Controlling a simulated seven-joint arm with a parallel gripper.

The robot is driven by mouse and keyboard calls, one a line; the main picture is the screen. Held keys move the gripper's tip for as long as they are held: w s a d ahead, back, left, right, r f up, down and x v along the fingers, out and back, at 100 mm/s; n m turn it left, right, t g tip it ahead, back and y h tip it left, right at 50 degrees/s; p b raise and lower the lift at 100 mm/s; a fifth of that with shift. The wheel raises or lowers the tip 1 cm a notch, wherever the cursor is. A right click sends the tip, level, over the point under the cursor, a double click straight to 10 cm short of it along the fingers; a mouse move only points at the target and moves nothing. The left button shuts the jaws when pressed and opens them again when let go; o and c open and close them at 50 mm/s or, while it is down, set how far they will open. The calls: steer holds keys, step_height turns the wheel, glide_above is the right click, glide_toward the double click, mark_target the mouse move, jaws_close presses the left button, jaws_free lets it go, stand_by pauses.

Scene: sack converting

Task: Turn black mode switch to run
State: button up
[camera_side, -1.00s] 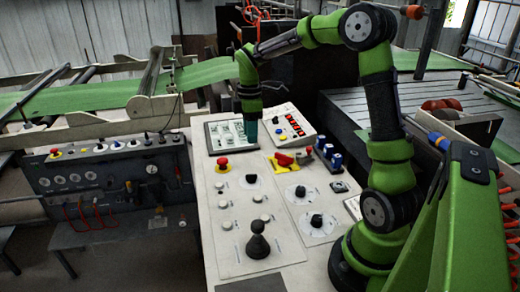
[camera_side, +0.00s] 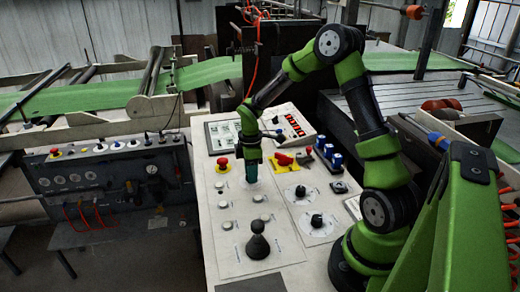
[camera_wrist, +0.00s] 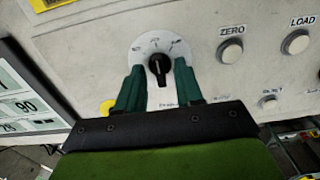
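The black mode switch (camera_wrist: 159,65) is a rotary knob on a round white dial plate in the wrist view. Its grip lies roughly along the picture's vertical; the dial's small labels are too blurred to read. My gripper (camera_wrist: 158,77) has its two green fingers spread on either side of the knob, with a visible gap at each side. In the side view my gripper (camera_side: 251,174) points down over the dial's place on the white panel and hides the knob. I cannot tell its exact height there.
More black knobs (camera_side: 316,220), a black joystick (camera_side: 258,246), blue-capped switches (camera_side: 335,156) and a ZERO button (camera_wrist: 230,50) share the panel.

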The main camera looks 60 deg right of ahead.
jaws_close()
steer(key=shift+m, duration=0.4)
steer(key=m, duration=0.3)
steer(key=shift+m, duration=2.5)
jaws_free()
